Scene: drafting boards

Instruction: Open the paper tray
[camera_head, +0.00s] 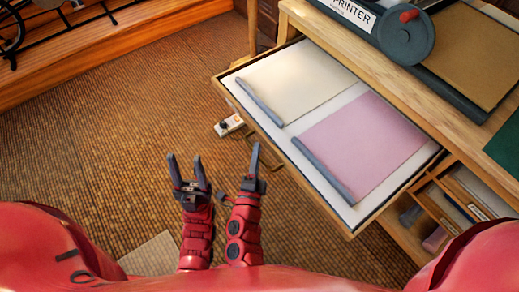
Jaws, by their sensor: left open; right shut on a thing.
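The paper tray (278,137) is a wide, shallow wooden drawer with a white bottom, standing far out of the wooden cabinet. Cream paper (300,80) and pink paper (368,148) lie in it, each with a grey-blue bar along its near left edge. My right gripper (254,160) is at the outer side of the tray's front, shut on what seems to be its dark handle (270,150); the grip itself is partly hidden. My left gripper (187,168) is open and empty, to the left of the right one, above the floor and apart from the tray.
A printer with a dark roller (405,35) and a red knob stands on the cabinet top (440,90). Open cubbies (440,205) with small items are below at the right. A small white device (229,125) is left of the tray. The brown floor (100,150) at the left is mostly clear.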

